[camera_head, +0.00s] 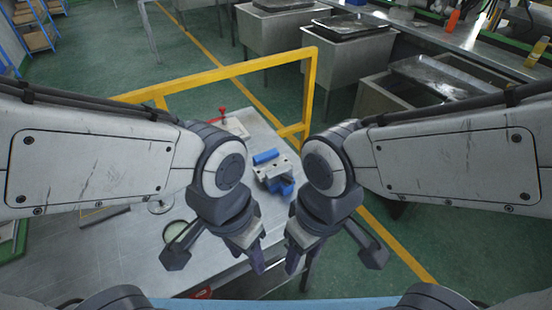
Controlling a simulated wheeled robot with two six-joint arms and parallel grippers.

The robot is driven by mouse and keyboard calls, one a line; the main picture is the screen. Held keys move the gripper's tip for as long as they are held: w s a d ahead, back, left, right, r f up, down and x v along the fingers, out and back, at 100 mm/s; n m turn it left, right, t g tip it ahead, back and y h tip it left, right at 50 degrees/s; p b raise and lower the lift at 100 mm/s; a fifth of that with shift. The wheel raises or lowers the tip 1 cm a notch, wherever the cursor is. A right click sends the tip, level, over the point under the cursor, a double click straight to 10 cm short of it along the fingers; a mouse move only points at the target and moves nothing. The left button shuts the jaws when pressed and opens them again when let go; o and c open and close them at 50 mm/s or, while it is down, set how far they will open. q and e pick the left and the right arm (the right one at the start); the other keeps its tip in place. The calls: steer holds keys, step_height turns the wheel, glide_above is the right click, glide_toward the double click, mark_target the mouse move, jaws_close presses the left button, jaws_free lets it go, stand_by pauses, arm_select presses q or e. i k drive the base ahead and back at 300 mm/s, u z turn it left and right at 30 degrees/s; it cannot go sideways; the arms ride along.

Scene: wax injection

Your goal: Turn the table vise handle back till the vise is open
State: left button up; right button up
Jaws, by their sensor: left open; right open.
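The table vise (271,170) stands near the right edge of the metal table, between my two forearms in the head view. It has blue parts at its back and front and a grey block with dark holes between them. I cannot make out its handle or the gap between its jaws. My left gripper (216,259) is open and empty, in front of the vise and to its left. My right gripper (333,258) is open and empty, in front of the vise and to its right. Neither gripper touches the vise.
A yellow rail (235,70) runs behind the table. Metal sinks (337,45) stand beyond it. Green floor lies right of the table.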

mark_target(288, 181)
steer(key=u, duration=0.05)
steer(key=i, duration=0.1)
steer(key=z, duration=0.6)
steer(key=k, duration=1.3)
steer(key=i, duration=0.45)
steer(key=u, duration=0.95)
steer(key=i, duration=1)
steer(key=z, duration=0.05)
